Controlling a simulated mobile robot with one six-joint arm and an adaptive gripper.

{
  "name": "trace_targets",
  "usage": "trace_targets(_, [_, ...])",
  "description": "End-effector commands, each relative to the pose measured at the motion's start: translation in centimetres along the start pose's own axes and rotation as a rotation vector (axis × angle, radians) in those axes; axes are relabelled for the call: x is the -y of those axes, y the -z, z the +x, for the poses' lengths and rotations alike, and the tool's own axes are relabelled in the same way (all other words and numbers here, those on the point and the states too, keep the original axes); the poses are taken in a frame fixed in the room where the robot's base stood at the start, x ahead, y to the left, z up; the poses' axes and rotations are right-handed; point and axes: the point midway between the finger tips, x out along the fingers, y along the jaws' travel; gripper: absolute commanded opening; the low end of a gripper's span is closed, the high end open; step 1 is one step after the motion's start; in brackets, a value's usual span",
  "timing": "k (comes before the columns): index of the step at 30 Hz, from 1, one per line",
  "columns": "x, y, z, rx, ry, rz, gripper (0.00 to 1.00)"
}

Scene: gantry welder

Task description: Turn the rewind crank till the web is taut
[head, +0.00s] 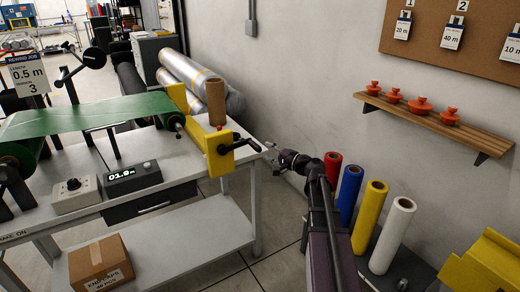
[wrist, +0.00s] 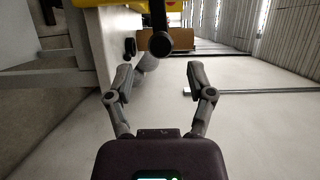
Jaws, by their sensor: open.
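The green web (head: 95,112) stretches across the bench from a green roll (head: 22,155) at the left to the rewind end at the right. I cannot tell how tight it is. The rewind crank (head: 240,146) has a black arm and handle and sticks out from the yellow end bracket (head: 215,158). My gripper (head: 272,151) is just right of the crank, apart from it. In the wrist view my gripper (wrist: 159,76) is open and empty, and the dark round end of the crank handle (wrist: 161,45) shows ahead, between and beyond the fingertips.
A counter box (head: 132,178) with a lit display and a knob box (head: 75,193) sit on the bench (head: 185,165). A job sign (head: 27,75) reads 0.5 m, tension 3. A brown core (head: 216,102) stands behind the bracket. Coloured rolls (head: 350,195) stand right of my arm.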

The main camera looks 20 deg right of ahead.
Motion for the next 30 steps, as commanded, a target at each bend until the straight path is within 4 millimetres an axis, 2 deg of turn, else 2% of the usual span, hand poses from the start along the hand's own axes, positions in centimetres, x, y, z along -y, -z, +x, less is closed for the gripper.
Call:
trace_targets(1, [0.0, -0.1, -1.0, -0.003, 0.0, 0.0, 0.69])
trace_targets(6, [0.0, 0.0, -3.1, -0.002, 0.0, 0.0, 0.69])
trace_targets(12, [0.0, 0.0, -4.3, -0.001, -0.001, 0.0, 0.69])
trace_targets(30, [0.0, 0.0, -4.5, 0.0, -0.001, 0.0, 0.69])
